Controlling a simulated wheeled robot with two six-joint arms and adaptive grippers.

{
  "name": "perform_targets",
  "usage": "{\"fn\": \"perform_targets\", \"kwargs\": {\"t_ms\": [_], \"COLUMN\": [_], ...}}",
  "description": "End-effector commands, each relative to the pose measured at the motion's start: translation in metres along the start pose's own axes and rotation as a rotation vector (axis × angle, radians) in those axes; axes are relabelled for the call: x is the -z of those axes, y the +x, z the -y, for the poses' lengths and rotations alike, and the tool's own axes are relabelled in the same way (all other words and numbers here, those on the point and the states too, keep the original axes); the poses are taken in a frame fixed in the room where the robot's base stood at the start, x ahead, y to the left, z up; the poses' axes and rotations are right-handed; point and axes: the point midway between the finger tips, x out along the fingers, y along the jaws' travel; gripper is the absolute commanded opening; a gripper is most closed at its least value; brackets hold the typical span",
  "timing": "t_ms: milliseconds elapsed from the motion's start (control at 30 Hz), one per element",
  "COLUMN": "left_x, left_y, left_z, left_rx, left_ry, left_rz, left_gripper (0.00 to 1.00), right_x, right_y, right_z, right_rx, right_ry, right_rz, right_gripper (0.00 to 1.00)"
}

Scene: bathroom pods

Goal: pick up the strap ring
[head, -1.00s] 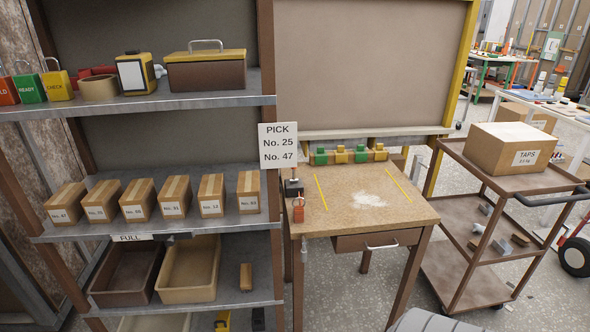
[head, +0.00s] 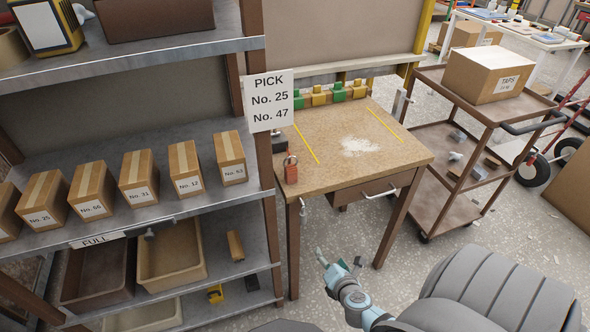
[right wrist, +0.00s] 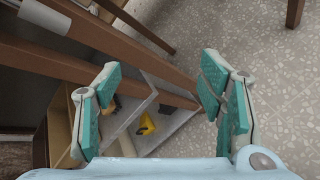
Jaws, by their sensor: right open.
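I cannot clearly make out a strap ring. A small grey loop (head: 302,207) hangs at the front left edge of the workbench, too small to identify. My right gripper (head: 338,260) is open and empty above the floor, in front of the workbench and below its top. In the right wrist view its teal finger pads (right wrist: 165,100) are wide apart with nothing between them. A small yellow item (head: 215,294) on the low shelf also shows in the right wrist view (right wrist: 147,124), beyond the fingers. My left gripper is not in view.
The workbench (head: 330,180) bears a red padlock (head: 291,169) and white powder (head: 360,146). The shelf rack (head: 180,216) with numbered boxes stands at the left. A brown cart (head: 445,143) with a TAPS box (head: 489,74) stands at the right. Floor between is clear.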

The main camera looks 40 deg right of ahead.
Motion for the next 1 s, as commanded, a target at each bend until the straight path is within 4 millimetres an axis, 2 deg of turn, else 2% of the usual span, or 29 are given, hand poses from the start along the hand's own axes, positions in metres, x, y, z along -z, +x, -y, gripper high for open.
{"fn": "perform_targets", "kwargs": {"t_ms": [33, 100, 200, 233, 333, 533, 767, 900, 1000], "left_x": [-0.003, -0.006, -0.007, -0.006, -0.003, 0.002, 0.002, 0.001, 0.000], "left_y": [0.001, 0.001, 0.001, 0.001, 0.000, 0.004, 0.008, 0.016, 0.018], "left_z": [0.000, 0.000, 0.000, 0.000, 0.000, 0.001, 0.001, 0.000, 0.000], "left_rx": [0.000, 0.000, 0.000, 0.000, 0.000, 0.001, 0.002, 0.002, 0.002], "left_ry": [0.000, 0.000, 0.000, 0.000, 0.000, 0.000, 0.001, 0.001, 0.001], "left_rz": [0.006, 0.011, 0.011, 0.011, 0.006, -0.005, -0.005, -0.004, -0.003], "left_gripper": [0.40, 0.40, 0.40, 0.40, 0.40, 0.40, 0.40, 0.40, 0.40], "right_x": [-0.032, -0.070, -0.100, -0.105, -0.115, -0.128, -0.135, -0.140, -0.143], "right_y": [-0.003, -0.018, -0.039, -0.041, -0.030, 0.016, 0.042, 0.065, 0.073], "right_z": [-0.048, -0.107, -0.159, -0.168, -0.185, -0.207, -0.223, -0.237, -0.242], "right_rx": [-0.116, -0.240, -0.322, -0.332, -0.342, -0.339, -0.339, -0.339, -0.338], "right_ry": [-0.216, -0.503, -0.737, -0.773, -0.813, -0.808, -0.806, -0.804, -0.806], "right_rz": [0.093, 0.250, 0.415, 0.442, 0.476, 0.472, 0.469, 0.468, 0.467], "right_gripper": [0.63, 0.63, 0.63, 0.63, 0.63, 0.63, 0.63, 0.63, 0.63]}}
